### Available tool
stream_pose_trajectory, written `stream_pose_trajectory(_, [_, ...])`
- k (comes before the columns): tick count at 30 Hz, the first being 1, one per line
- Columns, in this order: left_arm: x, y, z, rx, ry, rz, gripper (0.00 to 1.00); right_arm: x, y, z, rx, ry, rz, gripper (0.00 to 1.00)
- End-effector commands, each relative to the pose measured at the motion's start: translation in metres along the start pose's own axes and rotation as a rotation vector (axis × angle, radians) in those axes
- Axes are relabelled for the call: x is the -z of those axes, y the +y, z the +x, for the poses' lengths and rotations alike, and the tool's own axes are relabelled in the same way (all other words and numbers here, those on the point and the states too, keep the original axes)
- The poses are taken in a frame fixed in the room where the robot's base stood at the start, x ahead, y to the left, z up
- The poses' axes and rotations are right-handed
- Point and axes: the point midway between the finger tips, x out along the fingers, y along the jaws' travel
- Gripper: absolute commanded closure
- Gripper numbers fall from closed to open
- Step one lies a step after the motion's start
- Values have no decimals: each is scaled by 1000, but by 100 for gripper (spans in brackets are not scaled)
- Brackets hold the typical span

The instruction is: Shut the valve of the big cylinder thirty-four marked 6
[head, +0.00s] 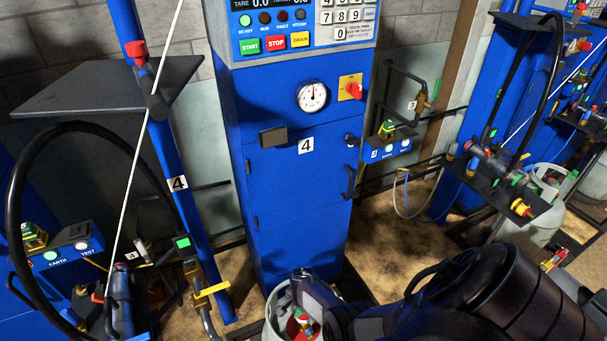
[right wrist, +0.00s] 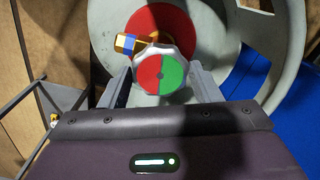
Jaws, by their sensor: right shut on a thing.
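In the right wrist view my right gripper (right wrist: 163,90) is shut around the valve handwheel (right wrist: 161,72), a pale knob with a red left half and a green right half. A finger shows on each side of it. A brass fitting with a blue band (right wrist: 128,44) sits behind the knob, over a red disc (right wrist: 166,22) on the grey cylinder top (right wrist: 216,45). In the head view the cylinder (head: 277,310) stands at the bottom, in front of the blue cabinet marked 4, mostly hidden by my right arm. I cannot read a 6 on it. My left gripper is not in view.
The blue cabinet (head: 292,190) carries a gauge, buttons and a red knob. A hose and blue post (head: 178,205) stand at left. At right are a shelf with fittings (head: 500,175) and another grey cylinder (head: 543,205). Brown floor shows between them.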

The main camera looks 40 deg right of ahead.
Motion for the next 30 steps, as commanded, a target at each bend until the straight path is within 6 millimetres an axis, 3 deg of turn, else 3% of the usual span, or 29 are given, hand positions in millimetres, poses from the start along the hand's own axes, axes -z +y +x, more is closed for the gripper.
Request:
stream_pose_trajectory(9, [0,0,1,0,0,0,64,2,0,0,1,3,98,66])
stream_pose_trajectory(23, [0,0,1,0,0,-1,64,3,0,-1,2,5,109,66])
stream_pose_trajectory(24, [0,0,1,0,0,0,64,3,0,-1,2,5,109,40])
stream_pose_trajectory(28, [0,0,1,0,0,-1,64,2,0,-1,2,4,108,23])
stream_pose_trajectory(30, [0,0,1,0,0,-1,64,2,0,0,1,3,108,21])
